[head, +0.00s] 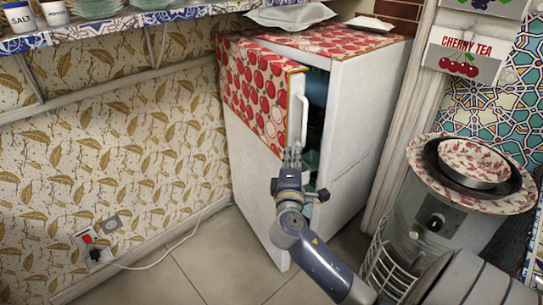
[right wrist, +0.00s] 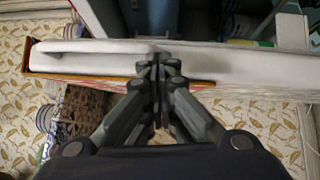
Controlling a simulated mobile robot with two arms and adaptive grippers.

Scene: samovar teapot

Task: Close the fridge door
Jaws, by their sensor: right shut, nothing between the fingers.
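The white handle (head: 304,117) is on the door's edge near the top. My right gripper (head: 293,152) is shut and empty at the door's free edge, below the handle. In the right wrist view its fingertips (right wrist: 158,62) overlap the white door edge (right wrist: 220,65); contact is not clear. My left gripper is not in view.
A samovar-like appliance (head: 435,215) with a patterned bowl (head: 473,163) on top stands at right, near my right arm. A shelf (head: 120,30) runs along the left wall. A cable (head: 165,262) lies by the wall socket. Tiled floor (head: 190,285) is clear at front left.

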